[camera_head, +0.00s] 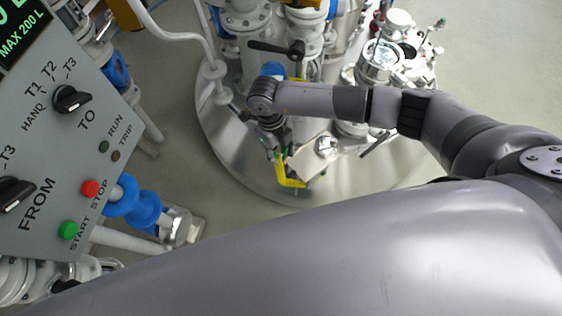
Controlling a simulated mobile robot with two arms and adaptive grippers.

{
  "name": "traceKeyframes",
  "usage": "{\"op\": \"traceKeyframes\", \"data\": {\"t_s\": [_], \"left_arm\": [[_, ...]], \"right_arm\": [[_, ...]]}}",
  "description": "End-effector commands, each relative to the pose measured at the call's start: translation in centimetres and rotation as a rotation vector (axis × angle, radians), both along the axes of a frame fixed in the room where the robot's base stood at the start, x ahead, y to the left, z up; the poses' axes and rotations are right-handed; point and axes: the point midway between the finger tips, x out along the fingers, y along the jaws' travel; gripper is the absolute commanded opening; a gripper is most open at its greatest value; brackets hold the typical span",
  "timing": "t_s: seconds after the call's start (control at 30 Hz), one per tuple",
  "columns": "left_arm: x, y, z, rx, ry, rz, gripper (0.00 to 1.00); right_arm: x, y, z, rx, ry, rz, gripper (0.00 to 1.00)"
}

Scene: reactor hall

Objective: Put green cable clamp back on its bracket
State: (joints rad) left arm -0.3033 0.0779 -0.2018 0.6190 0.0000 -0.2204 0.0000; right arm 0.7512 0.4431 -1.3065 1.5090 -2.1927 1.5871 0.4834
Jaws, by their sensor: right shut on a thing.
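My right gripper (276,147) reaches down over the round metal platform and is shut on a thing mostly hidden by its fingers. A bit of green shows at the fingertips, and I take the held thing to be the green cable clamp, though its shape is not clear. A bright yellow angled piece (289,182) is just below the fingertips, beside a pale plate (312,158). I cannot tell which part here is the clamp's bracket, or whether the clamp touches it. My left gripper is not in view.
The round metal platform (228,140) carries pipes, valves and a black-handled lever (278,47) close to my right wrist. Glass-topped fittings (379,60) stand at the right. A grey control panel (60,130) with knobs and buttons fills the left. Floor is clear at upper right.

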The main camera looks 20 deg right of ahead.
Motion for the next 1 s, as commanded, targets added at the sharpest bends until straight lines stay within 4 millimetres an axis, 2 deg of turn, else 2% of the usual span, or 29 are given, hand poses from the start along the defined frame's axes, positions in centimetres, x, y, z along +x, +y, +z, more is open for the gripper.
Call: {"op": "traceKeyframes", "data": {"t_s": [0.03,0.2,0.37,0.63,0.77,1.0], "left_arm": [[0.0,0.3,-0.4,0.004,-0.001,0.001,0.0],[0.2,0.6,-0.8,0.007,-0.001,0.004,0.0],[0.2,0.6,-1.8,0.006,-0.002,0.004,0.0],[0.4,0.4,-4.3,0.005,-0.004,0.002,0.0],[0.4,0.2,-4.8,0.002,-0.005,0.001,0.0],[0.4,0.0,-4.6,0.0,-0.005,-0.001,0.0]], "right_arm": [[-0.5,0.1,-1.3,0.001,0.002,-0.061,0.21],[-1.0,0.3,-2.9,0.001,-0.002,-0.169,0.21],[-1.1,0.4,-4.1,0.002,-0.003,-0.176,0.21],[-1.1,0.4,-7.1,0.002,-0.002,-0.172,0.21],[-1.1,0.4,-7.7,0.002,-0.002,-0.172,0.21],[-1.0,0.4,-7.6,0.001,-0.003,-0.172,0.21]]}}
